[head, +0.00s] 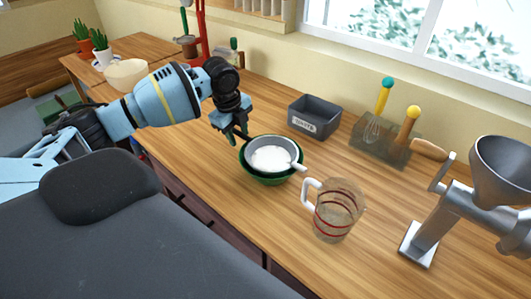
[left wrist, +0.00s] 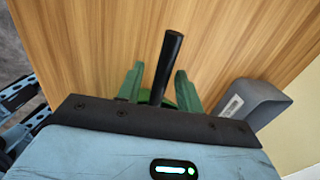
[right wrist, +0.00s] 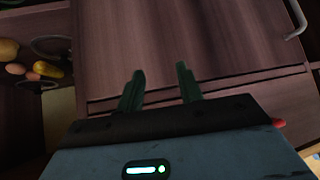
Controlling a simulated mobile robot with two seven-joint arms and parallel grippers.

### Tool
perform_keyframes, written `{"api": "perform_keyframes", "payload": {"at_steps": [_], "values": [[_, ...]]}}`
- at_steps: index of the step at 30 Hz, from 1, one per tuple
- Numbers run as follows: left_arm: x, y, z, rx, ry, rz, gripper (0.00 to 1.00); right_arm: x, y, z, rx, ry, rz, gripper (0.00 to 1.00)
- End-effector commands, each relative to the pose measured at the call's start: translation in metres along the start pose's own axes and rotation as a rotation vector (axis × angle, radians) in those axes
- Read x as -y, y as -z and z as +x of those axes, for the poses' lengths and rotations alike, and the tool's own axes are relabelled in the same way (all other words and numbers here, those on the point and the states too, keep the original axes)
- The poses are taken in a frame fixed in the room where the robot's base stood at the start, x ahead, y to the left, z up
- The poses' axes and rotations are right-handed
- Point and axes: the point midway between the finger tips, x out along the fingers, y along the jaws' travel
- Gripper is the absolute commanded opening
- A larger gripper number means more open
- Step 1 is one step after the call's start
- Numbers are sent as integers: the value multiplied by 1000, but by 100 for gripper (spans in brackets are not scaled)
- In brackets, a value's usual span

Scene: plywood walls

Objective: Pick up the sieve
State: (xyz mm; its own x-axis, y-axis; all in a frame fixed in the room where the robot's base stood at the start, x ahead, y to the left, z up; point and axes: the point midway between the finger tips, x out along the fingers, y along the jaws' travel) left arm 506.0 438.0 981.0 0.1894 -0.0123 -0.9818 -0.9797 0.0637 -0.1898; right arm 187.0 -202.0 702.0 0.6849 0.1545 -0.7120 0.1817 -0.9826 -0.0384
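The grey sieve (head: 283,143) sits in a green bowl (head: 268,181) on the wooden counter, with white stuff inside it and a pale tab over the rim at right. My left gripper (head: 236,134) is at the bowl's upper-left rim. In the left wrist view, a black rod (left wrist: 168,60), which looks like the sieve's handle, stands between the fingers of my left gripper (left wrist: 160,80). Gaps show on both sides of it, so the gripper looks open. My right gripper (right wrist: 160,80) is open and empty, facing a dark drawer front.
A glass jug (head: 340,208) with red bands stands to the right of the bowl. A grey bin (head: 314,117), a utensil holder (head: 377,146) and a metal grinder (head: 447,205) are farther right. A cream bowl (head: 127,75) is at far left.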

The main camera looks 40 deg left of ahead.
Motion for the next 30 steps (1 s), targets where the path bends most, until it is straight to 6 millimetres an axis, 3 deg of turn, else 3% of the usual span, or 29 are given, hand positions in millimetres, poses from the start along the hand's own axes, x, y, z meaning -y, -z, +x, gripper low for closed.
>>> {"api": "perform_keyframes", "payload": {"at_steps": [5, 13, 23, 30], "values": [[0, 0, 0, 0, 0, 0, 35, 0, 0, 0, -1, 0, -1, 36], [0, 0, -1, 0, 0, 0, 0, -2, 0, 0, 0, 0, -7, 36], [1, 0, -3, 0, 2, 0, 0, -2, 0, 0, 0, 1, -10, 36], [7, 0, -33, 0, 6, -1, 0, -2, 1, 0, -2, 0, -9, 36]]}}
